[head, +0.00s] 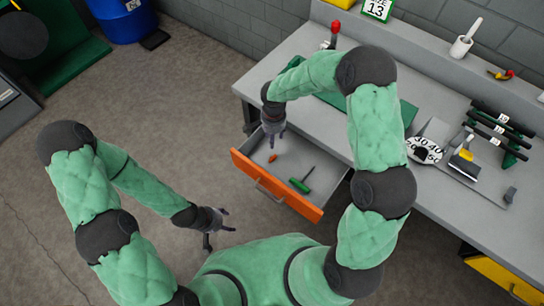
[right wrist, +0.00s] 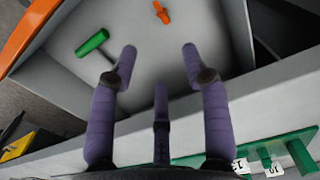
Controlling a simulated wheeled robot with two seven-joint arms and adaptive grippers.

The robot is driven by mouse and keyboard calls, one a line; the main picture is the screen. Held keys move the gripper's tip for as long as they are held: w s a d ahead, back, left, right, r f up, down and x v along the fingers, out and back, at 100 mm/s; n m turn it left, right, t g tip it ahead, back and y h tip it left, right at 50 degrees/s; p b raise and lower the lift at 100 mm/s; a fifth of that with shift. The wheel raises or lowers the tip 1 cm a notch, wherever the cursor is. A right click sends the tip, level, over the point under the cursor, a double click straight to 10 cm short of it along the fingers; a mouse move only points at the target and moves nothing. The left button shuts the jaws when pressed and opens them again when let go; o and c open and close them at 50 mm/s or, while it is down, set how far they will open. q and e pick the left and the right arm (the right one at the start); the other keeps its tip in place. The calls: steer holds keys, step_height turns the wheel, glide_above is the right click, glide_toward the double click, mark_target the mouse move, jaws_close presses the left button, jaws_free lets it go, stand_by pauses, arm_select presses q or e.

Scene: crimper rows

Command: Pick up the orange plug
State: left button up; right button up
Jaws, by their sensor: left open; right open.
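The small orange plug (head: 272,158) lies on the floor of an open grey drawer with an orange front (head: 305,207). It also shows near the top of the right wrist view (right wrist: 161,12), lying free. My right gripper (head: 273,137) is over the back left part of the drawer, close to the plug in the head view. In the right wrist view its fingers (right wrist: 160,55) are spread with nothing between them, and the plug is beyond the fingertips. My left gripper (head: 218,226) is open and empty, outside the drawer, in front of it and to the left.
A green-handled T-shaped tool (head: 299,185) lies in the drawer to the right of the plug; it is at left in the right wrist view (right wrist: 92,42). The workbench top (head: 310,130) overhangs the drawer's back. A white mortar (head: 461,46) and several tools stand on the bench.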

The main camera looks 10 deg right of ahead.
step_height(320, 180, down, 6)
steer(key=b, duration=0.6)
glide_above(275, 157)
steer(key=f, duration=0.5)
steer(key=shift+w+a, duration=0.1)
steer(key=shift+a, duration=0.3)
steer(key=f+b, duration=0.1)
steer(key=f, duration=0.2)
steer(key=f+b, duration=0.1)
steer(key=f, duration=0.1)
steer(key=shift+d+f+b, duration=0.1)
steer(key=shift+d+b, duration=0.2)
steer(key=c, duration=0.8)
